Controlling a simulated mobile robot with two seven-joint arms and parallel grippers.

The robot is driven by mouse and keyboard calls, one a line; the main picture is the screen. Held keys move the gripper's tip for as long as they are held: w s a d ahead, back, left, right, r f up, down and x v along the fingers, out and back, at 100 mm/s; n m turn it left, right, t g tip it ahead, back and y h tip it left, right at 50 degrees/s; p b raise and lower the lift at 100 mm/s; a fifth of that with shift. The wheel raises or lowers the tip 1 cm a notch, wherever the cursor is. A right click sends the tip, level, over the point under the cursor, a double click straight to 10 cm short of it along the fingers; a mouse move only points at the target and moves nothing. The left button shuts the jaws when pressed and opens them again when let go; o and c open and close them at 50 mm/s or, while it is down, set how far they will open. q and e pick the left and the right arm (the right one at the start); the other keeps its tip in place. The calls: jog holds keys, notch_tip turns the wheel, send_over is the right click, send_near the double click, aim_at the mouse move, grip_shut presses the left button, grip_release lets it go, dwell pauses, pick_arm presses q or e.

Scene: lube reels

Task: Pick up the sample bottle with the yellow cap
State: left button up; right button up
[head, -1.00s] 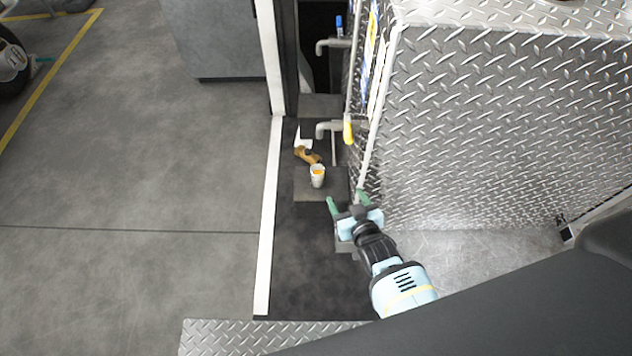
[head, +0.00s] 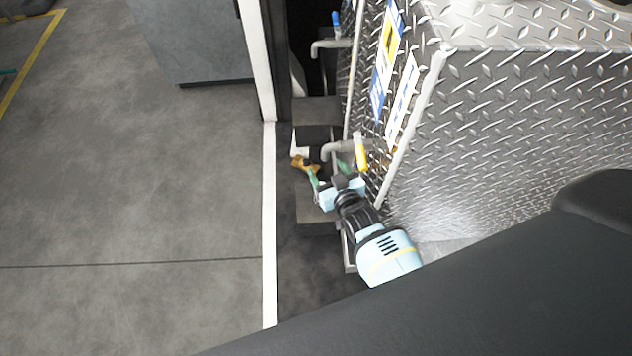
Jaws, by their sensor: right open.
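My right gripper (head: 327,170) reaches in from below, its two green fingers apart, over the dark step beside the diamond-plate cabinet. The sample bottle, seen a second ago as a small white container with an orange-yellow top, is now largely or wholly hidden by the gripper's body. I cannot tell whether the bottle lies between the fingers or touches them. My left gripper is not in view.
A grey spout with a yellow handle (head: 361,153) sticks out just right of the fingers. A crumpled brown item (head: 303,163) lies to their left. The diamond-plate cabinet (head: 510,120) bounds the right side. A blue-handled spout (head: 335,43) is farther back. Open floor (head: 150,180) lies left.

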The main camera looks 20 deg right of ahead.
jog(key=shift+g, duration=0.5)
jog(key=s+f+b, duration=0.1)
jog(key=f+b, duration=0.2)
jog(key=f, duration=0.2)
jog(key=s+f+b, duration=0.1)
jog(key=f+b, duration=0.1)
jog(key=f, duration=0.3)
jog(key=s+f+b, duration=0.1)
jog(key=f+b, duration=0.2)
jog(key=f, duration=0.2)
jog(key=shift+b, duration=0.3)
jog(key=shift+s+f+b, duration=0.1)
jog(key=shift+f+b, duration=0.2)
jog(key=shift+f, duration=0.2)
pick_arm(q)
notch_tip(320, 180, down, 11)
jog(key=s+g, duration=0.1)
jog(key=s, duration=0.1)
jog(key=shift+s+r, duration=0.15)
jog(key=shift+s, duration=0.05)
